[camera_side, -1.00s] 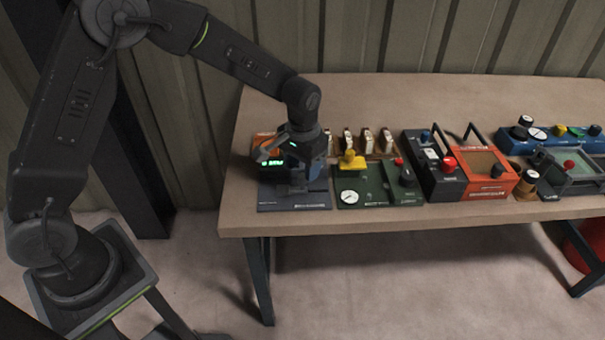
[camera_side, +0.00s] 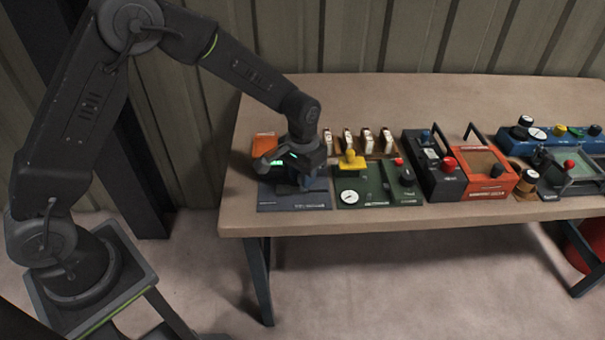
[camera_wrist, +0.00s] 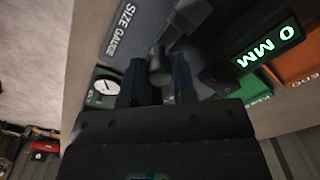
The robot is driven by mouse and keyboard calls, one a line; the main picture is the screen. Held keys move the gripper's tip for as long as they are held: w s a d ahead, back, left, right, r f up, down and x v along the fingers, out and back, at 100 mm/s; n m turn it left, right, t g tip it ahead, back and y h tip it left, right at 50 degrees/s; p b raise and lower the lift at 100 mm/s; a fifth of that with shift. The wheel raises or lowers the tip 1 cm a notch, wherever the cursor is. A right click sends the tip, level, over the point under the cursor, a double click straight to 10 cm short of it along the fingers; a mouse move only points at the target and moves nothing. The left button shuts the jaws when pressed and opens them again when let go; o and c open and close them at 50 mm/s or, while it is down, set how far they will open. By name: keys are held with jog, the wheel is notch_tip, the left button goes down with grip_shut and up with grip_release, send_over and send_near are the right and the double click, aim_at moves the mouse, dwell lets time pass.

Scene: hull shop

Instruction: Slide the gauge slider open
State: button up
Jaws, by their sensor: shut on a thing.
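The size gauge (camera_side: 292,203) is a dark blue-grey plate at the left front of the bench, its label readable in the wrist view (camera_wrist: 124,28). A dark grey slider knob (camera_wrist: 158,66) stands between the fingers of my gripper (camera_wrist: 160,82), one on either side, and the gripper is shut on it. A green display (camera_wrist: 268,49) reads "0 MM" and lies right of the knob in the wrist view. In the side view my gripper (camera_side: 296,184) is low over the gauge and hides the knob and much of the slider.
An orange block (camera_side: 264,143) stands behind the gauge. The bench front edge (camera_side: 400,221) is near.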

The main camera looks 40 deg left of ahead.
grip_shut()
jog(key=shift+w+d+r, duration=0.1)
jog(key=shift+w+d, duration=1.4)
jog(key=o, duration=0.8)
grip_release()
